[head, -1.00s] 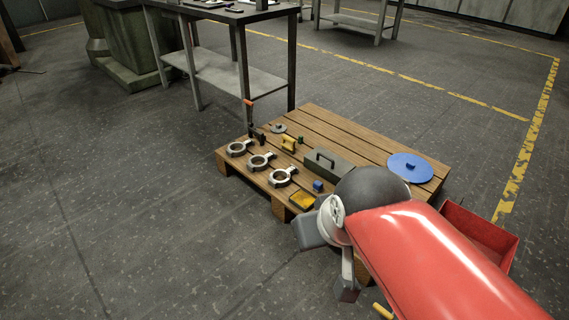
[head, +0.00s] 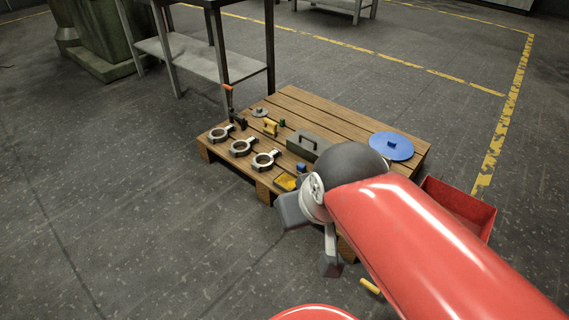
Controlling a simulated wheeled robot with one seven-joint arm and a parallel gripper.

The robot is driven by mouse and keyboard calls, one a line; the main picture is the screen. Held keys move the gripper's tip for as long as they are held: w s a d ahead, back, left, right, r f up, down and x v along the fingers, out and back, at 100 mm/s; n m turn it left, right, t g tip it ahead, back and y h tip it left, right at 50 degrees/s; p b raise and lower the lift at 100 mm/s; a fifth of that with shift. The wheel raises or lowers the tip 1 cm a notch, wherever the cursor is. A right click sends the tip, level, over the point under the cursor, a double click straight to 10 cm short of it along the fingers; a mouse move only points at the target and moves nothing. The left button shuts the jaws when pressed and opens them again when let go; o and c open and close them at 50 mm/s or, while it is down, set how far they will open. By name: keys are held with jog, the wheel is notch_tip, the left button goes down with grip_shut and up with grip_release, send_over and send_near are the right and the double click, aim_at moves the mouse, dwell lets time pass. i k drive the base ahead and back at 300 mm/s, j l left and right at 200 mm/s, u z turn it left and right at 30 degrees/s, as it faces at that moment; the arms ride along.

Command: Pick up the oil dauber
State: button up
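A short yellow cylinder (head: 370,287) lies on the floor in front of the pallet, partly beside my red arm; it may be the oil dauber's handle, but I cannot tell. An upright tool with an orange-red handle (head: 229,97) stands at the pallet's back left corner; its kind is unclear. My gripper (head: 311,237) hangs at the pallet's front edge, its two grey fingers apart with nothing seen between them. It is left of and above the yellow cylinder in the picture, apart from it.
The wooden pallet (head: 340,119) bears several metal rings, a grey-green lidded box (head: 308,144), a blue disc (head: 391,146), a yellow tray (head: 285,182) and small parts. A red bin (head: 462,208) stands at right. A steel table (head: 205,70) stands behind. The floor at left is clear.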

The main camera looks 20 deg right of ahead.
aim_at(301, 168)
jog(key=i+z, duration=0.15)
jog(key=z, duration=0.35)
jog(key=i+j+z, duration=0.1)
jog(key=z, duration=0.4)
jog(key=j+z, duration=0.2)
jog(key=z, duration=0.3)
jog(key=i+j+z, duration=0.1)
jog(key=j+z, duration=0.15)
jog(key=z, duration=0.25)
jog(key=i+j+z, duration=0.1)
jog(key=j+z, duration=0.15)
jog(key=j, duration=0.95)
jog(key=j+z, duration=0.3)
jog(key=j, duration=0.85)
